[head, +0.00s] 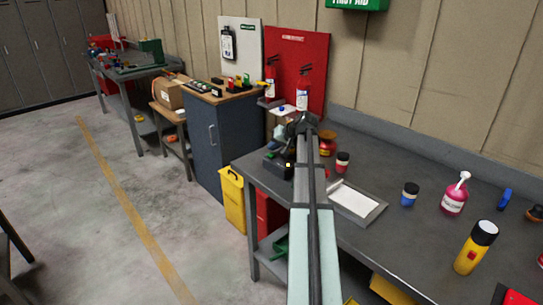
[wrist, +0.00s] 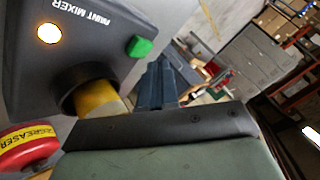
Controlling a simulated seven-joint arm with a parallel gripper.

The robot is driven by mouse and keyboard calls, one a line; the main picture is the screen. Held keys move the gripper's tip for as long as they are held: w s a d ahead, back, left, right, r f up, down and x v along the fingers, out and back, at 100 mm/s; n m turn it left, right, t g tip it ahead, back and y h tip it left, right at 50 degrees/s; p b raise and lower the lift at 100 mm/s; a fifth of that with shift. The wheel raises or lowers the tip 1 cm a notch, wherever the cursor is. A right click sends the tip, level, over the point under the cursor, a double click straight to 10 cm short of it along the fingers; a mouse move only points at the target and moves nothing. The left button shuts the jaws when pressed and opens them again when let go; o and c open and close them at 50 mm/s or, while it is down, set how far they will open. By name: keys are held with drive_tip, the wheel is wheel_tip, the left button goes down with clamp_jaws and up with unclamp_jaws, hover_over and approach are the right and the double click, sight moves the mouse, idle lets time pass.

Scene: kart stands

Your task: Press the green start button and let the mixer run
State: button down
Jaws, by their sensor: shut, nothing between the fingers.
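The paint mixer (head: 273,166) is a dark machine on the workbench, partly hidden behind my arm in the head view. In the wrist view its dark housing (wrist: 100,20) carries the label "PAINT MIXER", a glowing amber lamp (wrist: 48,33) and the green start button (wrist: 140,46). A yellow cylinder (wrist: 98,98) sits at the mixer's round opening. My gripper (wrist: 157,72) is shut and empty, its tips just below and right of the green button. I cannot tell whether they touch it. In the head view my gripper (head: 304,122) is above the bench beside the mixer.
A red degreaser container (wrist: 28,150) is close by at lower left in the wrist view.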

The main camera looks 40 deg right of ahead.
sight(273, 155)
drive_tip(key=shift+r, duration=0.15)
drive_tip(key=shift+r, duration=2.45)
drive_tip(key=shift+a+f, duration=0.1)
